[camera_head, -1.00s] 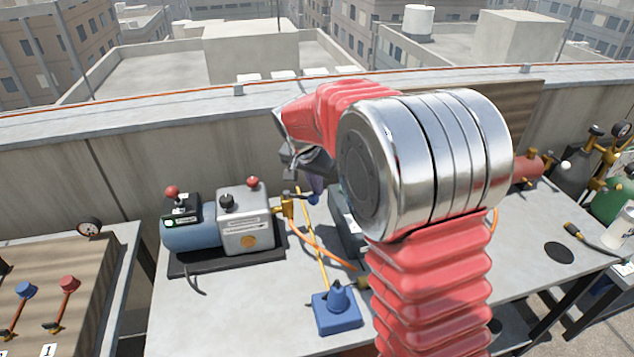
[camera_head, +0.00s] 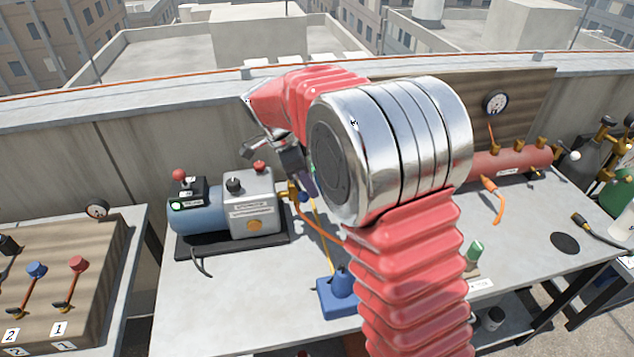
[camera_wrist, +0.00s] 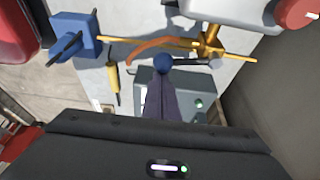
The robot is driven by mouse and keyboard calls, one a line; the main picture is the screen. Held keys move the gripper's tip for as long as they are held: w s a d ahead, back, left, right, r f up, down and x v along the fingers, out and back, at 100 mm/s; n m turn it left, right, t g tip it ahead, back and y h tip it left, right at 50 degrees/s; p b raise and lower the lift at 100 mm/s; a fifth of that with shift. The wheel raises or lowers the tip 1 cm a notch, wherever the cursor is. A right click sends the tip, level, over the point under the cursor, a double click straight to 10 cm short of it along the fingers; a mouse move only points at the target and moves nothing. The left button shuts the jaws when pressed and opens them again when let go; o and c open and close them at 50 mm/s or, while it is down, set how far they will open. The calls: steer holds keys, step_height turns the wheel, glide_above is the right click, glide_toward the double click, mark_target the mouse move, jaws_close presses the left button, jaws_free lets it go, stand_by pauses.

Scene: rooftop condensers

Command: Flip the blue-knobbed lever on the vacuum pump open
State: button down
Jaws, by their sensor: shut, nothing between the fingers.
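The vacuum pump, with a blue motor and pale grey housing (camera_head: 247,206), sits on the bench at left in the head view. A brass valve (camera_head: 291,190) stands on its right side, and also shows in the wrist view (camera_wrist: 211,42). Its lever (camera_wrist: 190,62) points left in the wrist view and ends in a blue knob (camera_wrist: 163,62), seen small in the head view (camera_head: 303,197). My gripper (camera_wrist: 164,80) is shut and empty. Its fingertips are right at the knob in the wrist view; I cannot tell whether they touch it. In the head view my gripper (camera_head: 311,193) is beside the knob.
A blue block-shaped device (camera_head: 339,293) stands on the bench in front. An orange hose (camera_head: 322,229) runs from the valve. A grey box (camera_wrist: 190,88) lies beneath my fingers. A red manifold (camera_head: 510,160) is at right. A panel with red and blue levers (camera_head: 62,265) is at left.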

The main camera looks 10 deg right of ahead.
mark_target(306, 195)
steer(key=shift+s+a+m, duration=0.15)
steer(key=shift+a+m, duration=0.35)
steer(key=shift+m, duration=0.1)
steer(key=shift+s+a, duration=0.1)
steer(key=shift+a, duration=0.4)
steer(key=shift+d+r, duration=0.1)
steer(key=shift+d, duration=0.35)
step_height(306, 195, up, 10)
steer(key=shift+a+n, duration=0.1)
steer(key=shift+n, duration=0.2)
